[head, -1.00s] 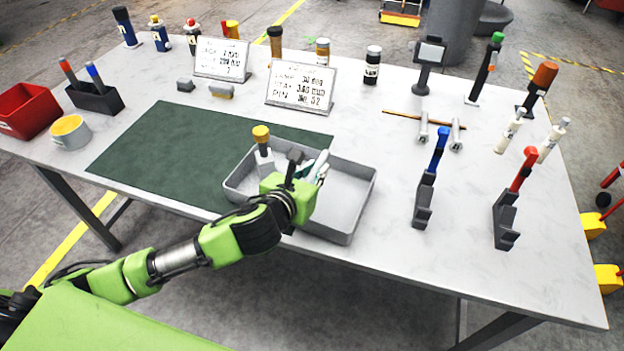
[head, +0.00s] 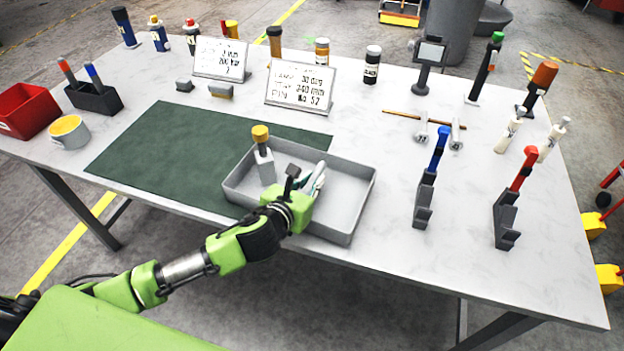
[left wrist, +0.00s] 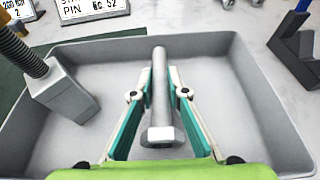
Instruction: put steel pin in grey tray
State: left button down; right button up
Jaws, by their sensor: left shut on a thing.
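The grey tray (head: 357,205) sits near the front edge of the table, partly on the green mat. My left gripper (head: 317,183) is inside the tray's outline. In the left wrist view its fingers (left wrist: 160,100) are shut on a steel pin (left wrist: 160,85), with the pin's head towards the camera. The pin is over the tray floor; I cannot tell whether it touches it. In the head view the gripper mostly hides the pin. Two similar steel pins (head: 422,133) (head: 456,134) are on the table at the right. My right gripper is not in view.
A grey block with a yellow-capped handle (head: 264,160) stands in the tray's left part. Tools in dark stands (head: 424,195) (head: 506,220) are to the tray's right. Two sign cards (head: 300,85) (head: 220,59) stand behind. The green mat (head: 170,155) is mostly bare.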

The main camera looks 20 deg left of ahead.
pick_arm(q)
jog(key=shift+f, duration=0.25)
jog(key=c, duration=2)
grip_release()
jog(key=shift+r, duration=0.45)
jog(key=v, duration=1.2)
jog(key=shift+b, duration=0.35)
jog(key=shift+s, duration=0.1)
